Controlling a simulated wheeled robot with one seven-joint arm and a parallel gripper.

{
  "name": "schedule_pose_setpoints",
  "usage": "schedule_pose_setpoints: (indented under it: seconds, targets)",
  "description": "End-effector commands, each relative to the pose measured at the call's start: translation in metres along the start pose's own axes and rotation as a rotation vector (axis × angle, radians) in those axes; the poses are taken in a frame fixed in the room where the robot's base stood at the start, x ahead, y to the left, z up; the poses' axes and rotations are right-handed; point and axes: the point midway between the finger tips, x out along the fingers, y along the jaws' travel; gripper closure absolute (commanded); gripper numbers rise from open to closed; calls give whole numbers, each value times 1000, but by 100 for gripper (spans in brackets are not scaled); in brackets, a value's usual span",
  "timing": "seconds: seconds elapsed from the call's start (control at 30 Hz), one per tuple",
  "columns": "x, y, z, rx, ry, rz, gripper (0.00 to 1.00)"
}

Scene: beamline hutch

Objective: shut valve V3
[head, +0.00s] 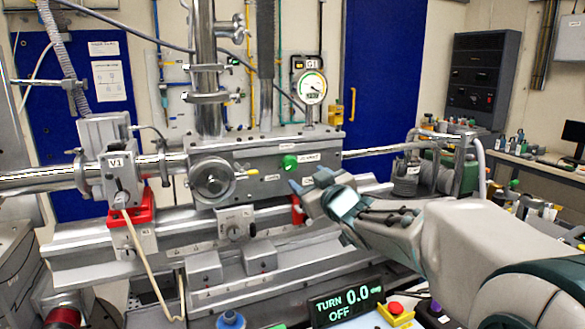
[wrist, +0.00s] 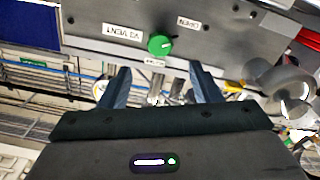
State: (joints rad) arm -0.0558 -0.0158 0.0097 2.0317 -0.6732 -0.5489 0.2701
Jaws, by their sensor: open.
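A round green knob (head: 289,162) sits on the front face of the grey metal block (head: 240,155). In the wrist view the knob (wrist: 160,45) has a label on its left that seems to read V3 VENT (wrist: 122,33), and a label on its right that seems to read OPEN (wrist: 189,22). A small light mark shows on the knob; its exact direction is hard to tell. My gripper (head: 314,190) is open and empty, below and to the right of the knob in the head view. In the wrist view the knob lies beyond my fingertips (wrist: 160,83), roughly centred between them and untouched.
A metal handwheel (head: 212,180) with a yellow handle is left of the knob. A valve marked V1 (head: 122,185) stands further left. A dial gauge (head: 311,88) is above the block. A display (head: 346,302) reads TURN 0.0 OFF, with a red button (head: 396,308) beside it.

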Motion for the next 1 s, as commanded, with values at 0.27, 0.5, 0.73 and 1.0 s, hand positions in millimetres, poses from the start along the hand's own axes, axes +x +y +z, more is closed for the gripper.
schedule_pose_setpoints:
  seconds: [0.27, 0.5, 0.73, 1.0]
  targets:
    - [53, -1, 0, 2, -2, -2, 43]
    - [87, 0, 0, 1, -2, 0, 43]
    - [101, 0, 0, 1, -1, 1, 43]
    - [102, 0, 0, 1, -1, 1, 43]
